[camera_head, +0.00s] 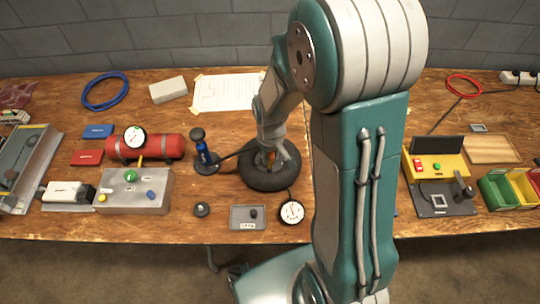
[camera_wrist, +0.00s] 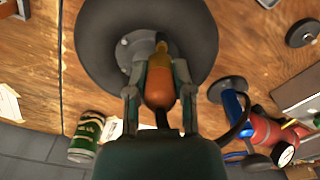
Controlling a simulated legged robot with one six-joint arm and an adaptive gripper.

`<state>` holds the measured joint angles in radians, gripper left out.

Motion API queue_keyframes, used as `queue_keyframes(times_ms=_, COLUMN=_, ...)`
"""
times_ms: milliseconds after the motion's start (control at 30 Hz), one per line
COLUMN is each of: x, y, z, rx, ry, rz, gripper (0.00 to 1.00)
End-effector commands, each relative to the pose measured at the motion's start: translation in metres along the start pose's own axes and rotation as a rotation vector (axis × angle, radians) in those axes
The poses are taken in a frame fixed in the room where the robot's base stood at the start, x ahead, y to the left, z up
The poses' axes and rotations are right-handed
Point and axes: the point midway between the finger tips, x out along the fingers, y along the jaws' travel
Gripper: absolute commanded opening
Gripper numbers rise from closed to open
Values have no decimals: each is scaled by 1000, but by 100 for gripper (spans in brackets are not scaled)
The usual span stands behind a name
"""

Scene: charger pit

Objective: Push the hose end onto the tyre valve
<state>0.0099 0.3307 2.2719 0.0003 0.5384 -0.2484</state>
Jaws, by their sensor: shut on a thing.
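The black tyre (camera_head: 268,182) lies flat on the wooden bench, and in the wrist view it (camera_wrist: 95,40) fills the top middle with its pale grey hub (camera_wrist: 130,45). My gripper (camera_wrist: 160,78) is shut on the orange hose end (camera_wrist: 158,88), which also shows small in the head view (camera_head: 271,158). The hose end's yellow-brown front part (camera_wrist: 162,50) points to the hub. A dark tip lies beyond it at the hub's edge. The tyre valve is not clearly visible, so I cannot tell whether the hose end touches it or sits on it.
A blue pump (camera_head: 204,154) stands left of the tyre, with a black hose between. A round gauge (camera_head: 292,212) and a grey tray (camera_head: 248,217) lie in front. A red tank (camera_head: 160,147) and a grey box (camera_head: 135,192) stand left. A green can (camera_wrist: 87,135) is nearby.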

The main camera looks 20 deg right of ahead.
Motion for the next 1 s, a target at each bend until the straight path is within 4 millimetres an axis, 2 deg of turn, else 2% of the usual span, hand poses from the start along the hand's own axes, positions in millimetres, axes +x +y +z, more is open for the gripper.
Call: queue_keyframes(times_ms=1000, x=6, y=-4, z=-1, rx=0, ry=-1, rz=0, gripper=0)
